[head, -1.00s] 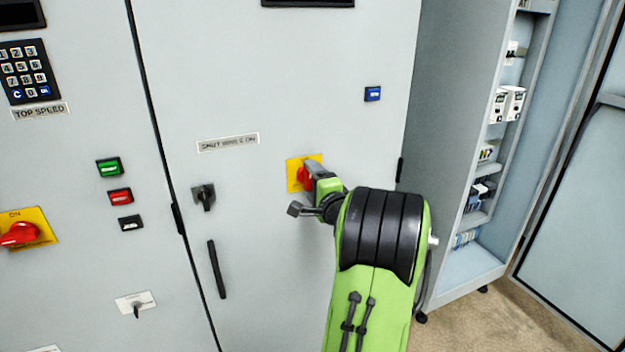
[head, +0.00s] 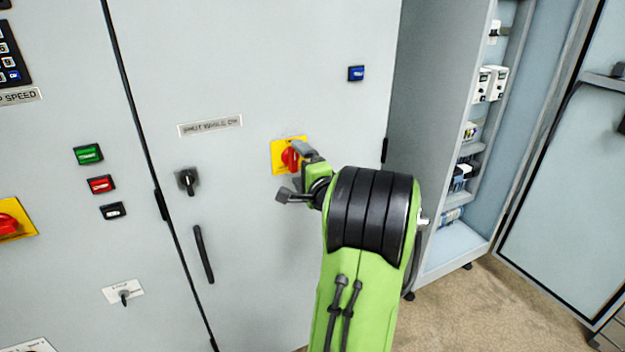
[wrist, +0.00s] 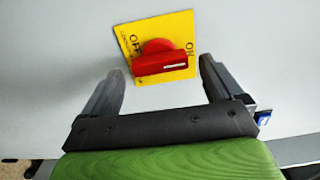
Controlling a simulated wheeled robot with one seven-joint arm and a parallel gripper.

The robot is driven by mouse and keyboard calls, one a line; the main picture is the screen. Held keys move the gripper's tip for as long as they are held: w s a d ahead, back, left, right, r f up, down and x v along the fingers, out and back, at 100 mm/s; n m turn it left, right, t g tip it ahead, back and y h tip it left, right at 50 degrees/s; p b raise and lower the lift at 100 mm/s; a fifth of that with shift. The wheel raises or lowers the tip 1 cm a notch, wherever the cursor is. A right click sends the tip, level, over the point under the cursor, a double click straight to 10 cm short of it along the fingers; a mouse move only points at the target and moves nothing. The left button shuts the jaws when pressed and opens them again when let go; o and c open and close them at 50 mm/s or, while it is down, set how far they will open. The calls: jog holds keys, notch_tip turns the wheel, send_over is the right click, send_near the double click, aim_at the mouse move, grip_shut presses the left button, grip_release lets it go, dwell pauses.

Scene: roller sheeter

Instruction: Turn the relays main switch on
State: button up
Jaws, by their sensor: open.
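A red rotary switch handle (head: 290,159) sits on a yellow plate (head: 278,147) on the grey cabinet door. My gripper (head: 305,155) is right in front of it and partly hides it in the head view. In the wrist view, the red handle (wrist: 160,63) lies nearly level across the yellow plate (wrist: 180,28), which reads OFF at its left and ON at its right. My gripper (wrist: 160,80) is open, with one finger to each side, and the handle lies just beyond the fingertips. I cannot tell if they touch it.
A black selector knob (head: 187,180) and a long black door handle (head: 203,254) are left of the arm. A blue button (head: 356,73) is up and right. Another red switch (head: 8,224) is at the far left. An open cabinet (head: 455,230) stands at the right.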

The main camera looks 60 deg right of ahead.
jog(key=b+v, duration=0.3)
jog(key=v, duration=1.1)
